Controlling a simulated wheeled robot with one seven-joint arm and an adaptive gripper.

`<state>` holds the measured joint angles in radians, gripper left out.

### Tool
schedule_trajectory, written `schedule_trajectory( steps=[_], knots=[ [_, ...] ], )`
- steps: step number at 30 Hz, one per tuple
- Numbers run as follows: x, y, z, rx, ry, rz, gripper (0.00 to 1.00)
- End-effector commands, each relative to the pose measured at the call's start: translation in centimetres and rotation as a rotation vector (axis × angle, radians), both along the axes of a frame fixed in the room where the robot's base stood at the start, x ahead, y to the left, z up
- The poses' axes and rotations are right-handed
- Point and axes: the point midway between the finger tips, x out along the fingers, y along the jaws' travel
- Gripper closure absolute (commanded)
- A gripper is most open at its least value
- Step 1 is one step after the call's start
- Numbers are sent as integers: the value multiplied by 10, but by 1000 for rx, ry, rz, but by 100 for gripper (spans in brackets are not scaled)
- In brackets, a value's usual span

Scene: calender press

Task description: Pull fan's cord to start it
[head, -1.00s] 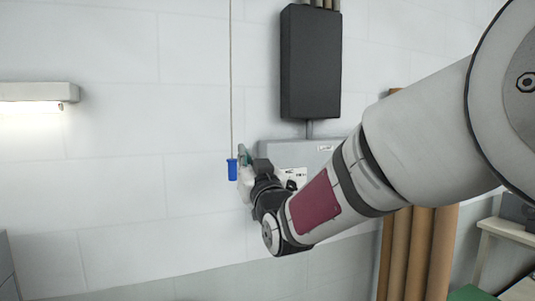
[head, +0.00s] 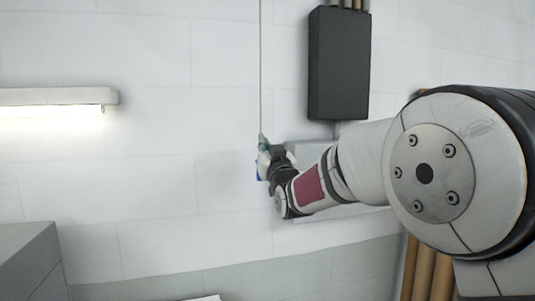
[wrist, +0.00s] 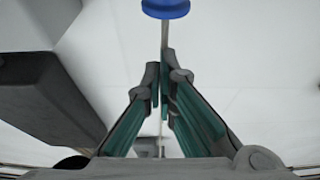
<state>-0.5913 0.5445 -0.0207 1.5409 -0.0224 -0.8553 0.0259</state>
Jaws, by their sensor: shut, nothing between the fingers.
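The fan's pull cord (head: 260,70) hangs straight down in front of the white wall in the head view. Its blue handle (head: 259,170) shows partly beside my gripper (head: 263,143), which hides the rest. In the wrist view the handle (wrist: 166,8) is at the top edge. The cord (wrist: 164,35) runs from it down to the fingertips of my gripper (wrist: 161,85) and shows again below them. The fingertips are brought together at the cord, apart from the handle. I cannot tell whether the cord touches them. The fan itself is not in view.
A dark box (head: 339,63) and a grey box (head: 308,151) are on the wall close to my arm. A lit lamp (head: 55,97) is on the wall at left. A grey cabinet (head: 28,262) stands at lower left, and brown rolls (head: 425,275) at lower right.

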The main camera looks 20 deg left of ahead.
Motion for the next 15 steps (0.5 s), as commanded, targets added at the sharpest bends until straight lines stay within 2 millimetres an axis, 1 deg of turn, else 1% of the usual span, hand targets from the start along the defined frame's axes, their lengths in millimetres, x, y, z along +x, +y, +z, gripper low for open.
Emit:
schedule_trajectory(
  steps=[1,6,9,15],
  knots=[
    [-2,0,-8,-3,5,0,100],
    [-2,0,-24,-1,3,1,100],
    [-1,0,-29,-1,3,1,100],
    [-1,0,-30,0,1,1,100]
  ],
)
